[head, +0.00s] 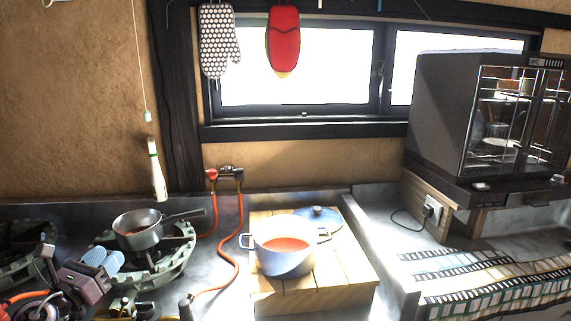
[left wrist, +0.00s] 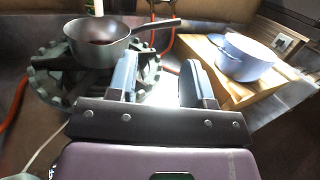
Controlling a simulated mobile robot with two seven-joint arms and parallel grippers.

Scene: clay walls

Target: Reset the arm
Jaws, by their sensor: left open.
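The saucepan (left wrist: 98,45) also shows at the upper left of the left wrist view. My right gripper is not seen.
A pale blue pot (head: 284,262) with red contents stands on a wooden block (head: 345,268), a blue lid (head: 318,214) behind it. An orange hose (head: 238,245) runs between burner and block. A dark glass-fronted cabinet (head: 440,110) stands right, above a striped cloth (head: 500,282).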

